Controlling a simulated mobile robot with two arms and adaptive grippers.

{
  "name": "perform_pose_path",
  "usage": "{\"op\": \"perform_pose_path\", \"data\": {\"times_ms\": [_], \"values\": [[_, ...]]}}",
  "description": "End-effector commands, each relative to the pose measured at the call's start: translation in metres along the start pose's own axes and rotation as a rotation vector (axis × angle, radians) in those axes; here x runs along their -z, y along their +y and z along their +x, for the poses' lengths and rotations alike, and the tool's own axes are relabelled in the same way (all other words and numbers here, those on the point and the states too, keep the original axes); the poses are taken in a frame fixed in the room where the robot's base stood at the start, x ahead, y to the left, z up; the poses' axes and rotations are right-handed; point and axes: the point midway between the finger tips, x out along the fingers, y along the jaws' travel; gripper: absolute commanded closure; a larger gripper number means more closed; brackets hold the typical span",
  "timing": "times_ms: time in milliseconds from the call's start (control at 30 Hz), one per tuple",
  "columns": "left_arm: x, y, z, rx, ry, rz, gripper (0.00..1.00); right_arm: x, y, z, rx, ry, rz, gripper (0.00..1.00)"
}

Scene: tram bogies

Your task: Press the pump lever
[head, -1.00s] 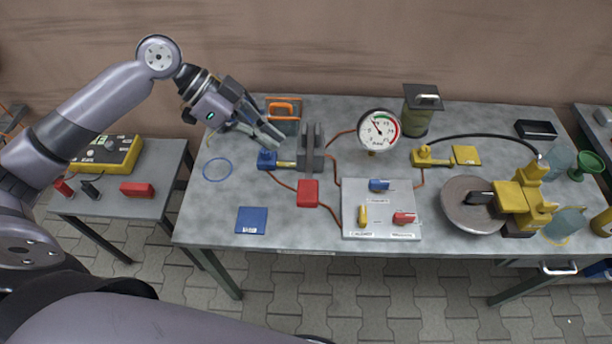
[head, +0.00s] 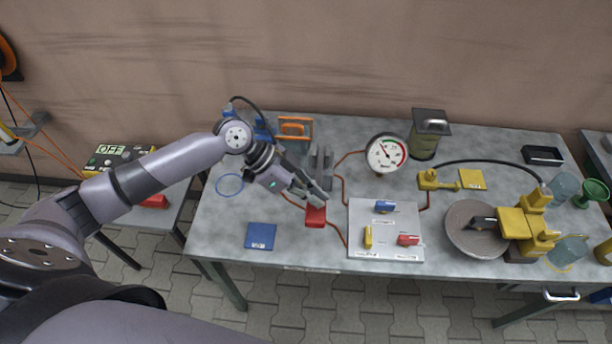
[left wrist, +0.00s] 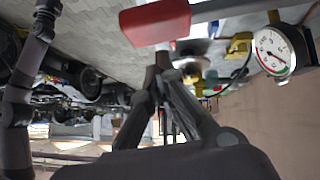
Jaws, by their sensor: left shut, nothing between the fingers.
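The pump is a grey block (head: 320,160) on the table, with a red lever pad (head: 315,216) at its near end. The red pad also shows large at the top of the left wrist view (left wrist: 155,22). My left gripper (head: 322,197) is shut and empty, with its fingertips right over the far end of the red pad. In the left wrist view the fingertips (left wrist: 160,76) are below the pad in the picture. I cannot tell whether they touch it. The gripper hides part of the pump and lever arm. My right gripper is not in view.
A round gauge (head: 387,153) stands behind the white valve panel (head: 385,246), right of the pump. A blue plate (head: 261,235) lies to the left. An orange handle (head: 294,127) is behind. Bare tabletop lies between the blue plate and the red pad.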

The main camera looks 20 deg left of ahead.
Motion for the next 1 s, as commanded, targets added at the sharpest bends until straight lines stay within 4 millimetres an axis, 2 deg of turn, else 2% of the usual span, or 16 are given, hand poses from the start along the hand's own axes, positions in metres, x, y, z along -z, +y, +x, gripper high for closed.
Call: {"op": "perform_pose_path", "data": {"times_ms": [200, 600, 767, 1000], "values": [[-0.010, 0.000, 0.010, 0.000, 0.001, -0.001, 1.00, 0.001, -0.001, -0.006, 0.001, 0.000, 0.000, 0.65], [-0.012, 0.000, 0.012, 0.004, 0.001, 0.004, 1.00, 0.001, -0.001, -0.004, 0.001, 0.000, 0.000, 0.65], [-0.021, 0.002, 0.020, 0.028, 0.000, 0.030, 1.00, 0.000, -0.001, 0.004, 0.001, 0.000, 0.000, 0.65], [-0.046, 0.007, 0.045, 0.124, -0.001, 0.127, 1.00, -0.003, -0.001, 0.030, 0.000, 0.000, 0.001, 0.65]]}}
